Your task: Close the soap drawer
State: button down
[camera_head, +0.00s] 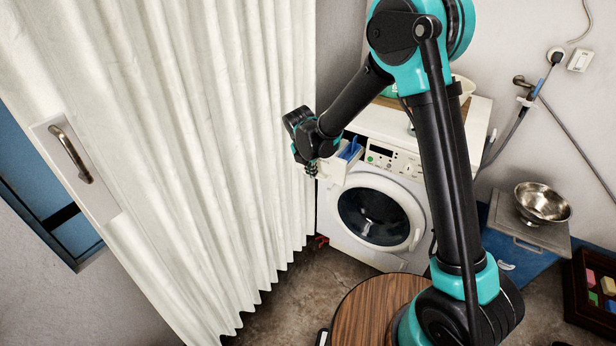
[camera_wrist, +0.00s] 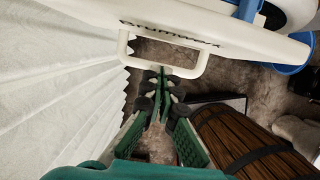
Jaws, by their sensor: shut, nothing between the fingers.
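The soap drawer (camera_head: 333,168) sticks out of the upper left of the white washing machine (camera_head: 405,200). A blue part shows inside it. In the wrist view, the white drawer front (camera_wrist: 225,38) spans the top, with a loop handle (camera_wrist: 124,50) on its near side. My gripper (camera_head: 311,170) is beside the drawer front, on its left in the head view. In the wrist view, my gripper (camera_wrist: 163,72) has its fingers together and empty, with the tips at the handle's outer bar. I cannot tell whether they touch it.
A pleated white curtain (camera_head: 190,150) hangs close on the left of my gripper. A round wooden top (camera_head: 365,310) stands in front of the machine. A metal bowl (camera_head: 542,203) sits on a lidded blue box (camera_head: 515,262) at the right. Some bare floor shows between curtain and machine.

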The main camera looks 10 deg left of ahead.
jog(key=w+d, duration=0.1)
jog(key=w, duration=0.4)
jog(key=w+d, duration=0.2)
jog(key=w, duration=0.3)
jog(key=w+d, duration=0.2)
jog(key=w, duration=0.4)
jog(key=shift+d, duration=0.1)
jog(key=shift+s, duration=0.1)
